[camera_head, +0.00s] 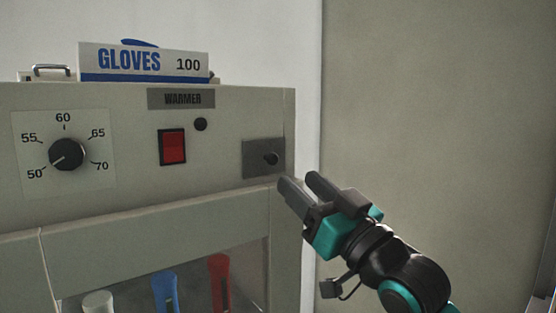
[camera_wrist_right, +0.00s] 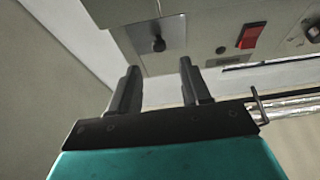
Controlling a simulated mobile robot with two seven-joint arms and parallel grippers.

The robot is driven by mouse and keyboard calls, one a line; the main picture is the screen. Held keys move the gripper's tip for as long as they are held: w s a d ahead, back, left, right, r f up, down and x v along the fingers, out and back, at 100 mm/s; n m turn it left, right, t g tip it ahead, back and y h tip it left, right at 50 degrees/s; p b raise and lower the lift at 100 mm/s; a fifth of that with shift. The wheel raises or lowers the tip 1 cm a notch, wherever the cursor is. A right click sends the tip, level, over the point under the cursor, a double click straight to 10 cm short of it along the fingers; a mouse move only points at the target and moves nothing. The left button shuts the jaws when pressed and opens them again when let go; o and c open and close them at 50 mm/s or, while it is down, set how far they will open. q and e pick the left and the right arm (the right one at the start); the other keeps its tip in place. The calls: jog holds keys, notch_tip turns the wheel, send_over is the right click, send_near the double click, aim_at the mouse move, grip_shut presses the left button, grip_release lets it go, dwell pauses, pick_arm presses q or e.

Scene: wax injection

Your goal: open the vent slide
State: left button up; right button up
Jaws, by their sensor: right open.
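The vent slide is a grey plate (camera_head: 264,158) with a small dark knob (camera_head: 270,159) at the right end of the warmer's front panel. In the wrist view the plate (camera_wrist_right: 172,30) and its knob (camera_wrist_right: 158,45) are at the top, ahead of the fingers. My right gripper (camera_head: 300,182) is open and empty, just below and to the right of the knob, apart from it. In the wrist view its two fingers (camera_wrist_right: 158,80) stand apart with the knob roughly between their lines. My left gripper is not in view.
The warmer (camera_head: 120,205) also carries a temperature dial (camera_head: 67,155), a red switch (camera_head: 172,147) and a black round button (camera_head: 200,124). A glove box (camera_head: 144,63) sits on top. Coloured-handled tools show behind the window below. A plain wall is right of the warmer.

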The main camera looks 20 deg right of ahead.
aim_at(274, 160)
jog(key=x, duration=0.7)
jog(key=shift+w+a+p, duration=0.1)
jog(key=shift+w+p, duration=0.2)
jog(key=shift+c, duration=0.2)
grip_shut()
